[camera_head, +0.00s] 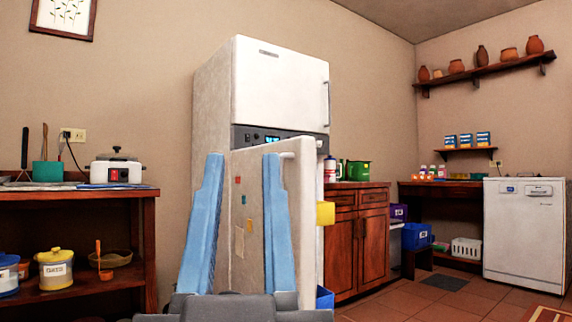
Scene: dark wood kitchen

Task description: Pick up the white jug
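A white container with red and blue markings (330,168), which may be the white jug, stands upright on the wooden cabinet just right of the fridge. It is small in view, and I cannot make out a handle or spout. No other clear white jug shows. My gripper (243,162) is in front, pointing up, with two blue fingers spread wide apart. It is open and empty. It is well short of the cabinet and to the left of the container.
The fridge's lower door (246,205) stands open behind my fingers. A green canister (358,171) is beside the white container on the cabinet (358,235). A wooden counter (75,194) with a white cooker (116,168) is at left. Tiled floor (410,300) is open at right.

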